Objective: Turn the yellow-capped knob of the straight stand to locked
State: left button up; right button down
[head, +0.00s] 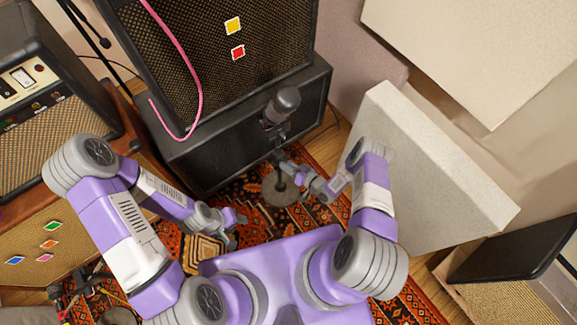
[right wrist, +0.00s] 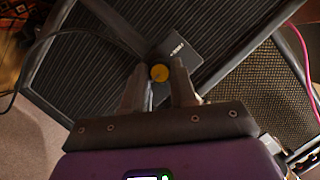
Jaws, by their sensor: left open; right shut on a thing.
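The straight stand has a dark microphone (head: 283,103) at its top and a round grey base (head: 281,193) on the rug. The yellow-capped knob (right wrist: 160,73) shows in the right wrist view, between the two fingertips of my right gripper (right wrist: 158,86). That gripper is shut on the knob; in the head view it is at the stand's pole, above the base (head: 285,168). The knob's pointing direction and any lock marks cannot be made out. My left gripper (head: 237,228) is open and empty over the rug, left of the stand's base.
A black speaker cabinet (head: 215,140) stands close behind the stand, with another cabinet (head: 220,60) on top and a pink cable (head: 176,45) hanging down. A pale panel (head: 425,165) stands close to my right arm. An amp (head: 50,100) is at left. Patterned rug (head: 250,185) covers the floor.

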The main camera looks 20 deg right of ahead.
jog(key=c, duration=0.9)
grip_release()
jog(key=p+v, duration=0.2)
jog(key=v, duration=0.5)
jog(key=shift+s, duration=0.25)
jog(key=shift+d, duration=0.15)
notch_tip(320, 180, up, 8)
jog(key=a+m+g+h+p, duration=0.1)
jog(key=a+g+h+p, duration=0.1)
jog(key=g+h+p, duration=0.15)
jog(key=s+a+r+g+p, duration=0.2)
jog(key=s+a+r+g, duration=0.1)
jog(key=s+r, duration=0.3)
jog(key=s+a+r+g+p, duration=0.2)
jog(key=s+a+r+g, duration=0.1)
jog(key=s+r+g, duration=0.2)
jog(key=s+r, duration=0.2)
jog(key=s, duration=0.2)
jog(key=shift+a+r+m, duration=0.15)
jog(key=shift+a+m, duration=0.05)
jog(key=shift+m, duration=0.1)
